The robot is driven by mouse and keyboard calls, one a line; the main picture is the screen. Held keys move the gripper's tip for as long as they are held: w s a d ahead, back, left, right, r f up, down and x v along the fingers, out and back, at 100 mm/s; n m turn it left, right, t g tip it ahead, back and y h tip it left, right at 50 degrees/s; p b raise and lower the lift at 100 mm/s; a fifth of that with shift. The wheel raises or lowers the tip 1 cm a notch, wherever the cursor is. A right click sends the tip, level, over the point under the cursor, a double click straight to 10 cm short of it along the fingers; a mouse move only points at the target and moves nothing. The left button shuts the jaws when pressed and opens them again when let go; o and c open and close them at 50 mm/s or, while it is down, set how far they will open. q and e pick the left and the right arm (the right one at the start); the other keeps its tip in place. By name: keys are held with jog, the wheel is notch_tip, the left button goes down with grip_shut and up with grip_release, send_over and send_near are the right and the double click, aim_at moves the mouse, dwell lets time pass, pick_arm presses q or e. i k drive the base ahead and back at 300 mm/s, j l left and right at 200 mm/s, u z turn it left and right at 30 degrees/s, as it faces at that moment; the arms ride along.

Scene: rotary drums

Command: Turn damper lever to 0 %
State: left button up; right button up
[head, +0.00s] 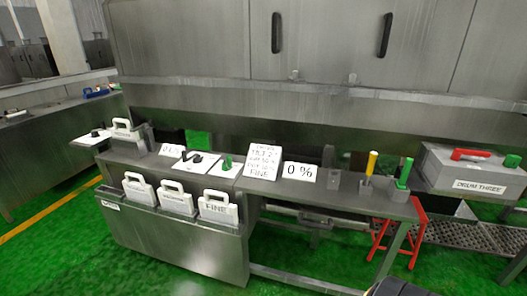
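A lever with a green grip (404,173) stands to the right of that, near the bench's right end, also close to upright. No readable label tells which one is the damper lever. Neither of my grippers shows; a dark rounded part at the bottom edge, right of the middle, may be mine.
A white multi-line sign (262,160), a black knob (190,157) and a green knob (227,163) are left of the "0 %" sign. White-handled plates, one reading "FINE" (217,208), hang in front. A "DRUM THREE" box (472,170) and red stool (407,238) are right.

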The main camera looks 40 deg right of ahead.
aim_at(197, 159)
jog(key=z, duration=0.8)
jog(key=i+l+u, duration=0.15)
jog(key=i+u, duration=0.15)
jog(key=i, duration=0.55)
